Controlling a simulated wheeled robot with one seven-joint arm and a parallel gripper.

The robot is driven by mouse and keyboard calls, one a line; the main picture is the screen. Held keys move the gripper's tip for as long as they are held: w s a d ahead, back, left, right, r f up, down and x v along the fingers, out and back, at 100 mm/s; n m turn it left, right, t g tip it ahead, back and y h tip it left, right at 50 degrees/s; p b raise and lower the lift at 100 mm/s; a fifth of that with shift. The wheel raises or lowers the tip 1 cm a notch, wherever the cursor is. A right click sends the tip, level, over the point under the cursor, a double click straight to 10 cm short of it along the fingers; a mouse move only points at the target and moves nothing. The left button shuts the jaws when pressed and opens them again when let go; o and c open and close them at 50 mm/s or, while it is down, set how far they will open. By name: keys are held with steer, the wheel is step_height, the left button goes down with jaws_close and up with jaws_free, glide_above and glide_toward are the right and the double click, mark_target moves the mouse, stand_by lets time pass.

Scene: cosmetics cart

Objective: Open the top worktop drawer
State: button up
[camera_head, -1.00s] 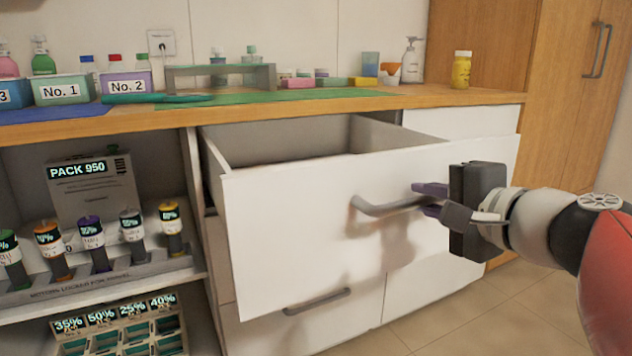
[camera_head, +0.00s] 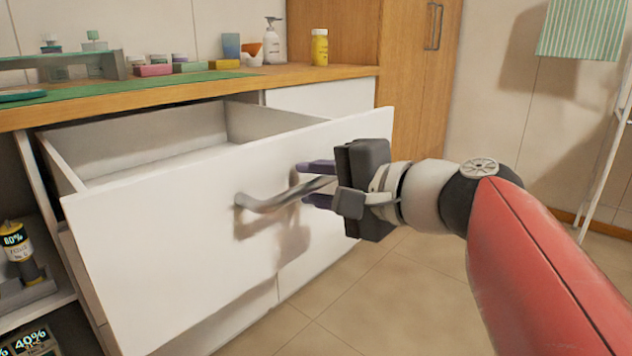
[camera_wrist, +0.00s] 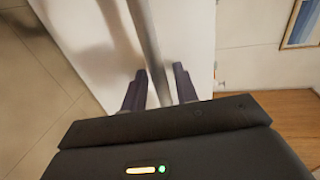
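The top worktop drawer (camera_head: 235,205) has a white front and is pulled out below the wooden worktop. Its pale interior (camera_head: 160,150) shows and looks empty where visible. The grey bar handle (camera_head: 265,202) runs across the front. My gripper (camera_head: 318,184) is at the right part of the handle. In the wrist view, the handle (camera_wrist: 145,35) passes between the two dark fingers (camera_wrist: 160,88). Narrow gaps show on both sides of the bar, so the fingers are open around it and not clamped. The handle's right end is hidden by the gripper.
The worktop (camera_head: 200,82) holds a yellow bottle (camera_head: 319,47), a white pump bottle (camera_head: 274,42) and small coloured boxes. A tall wooden cabinet (camera_head: 415,70) stands behind at the right. A white rack (camera_head: 605,150) stands far right. Tiled floor (camera_head: 400,300) is clear below my arm.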

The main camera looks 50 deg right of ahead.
steer(key=p+v, duration=0.1)
steer(key=v, duration=0.7)
stand_by(0.8)
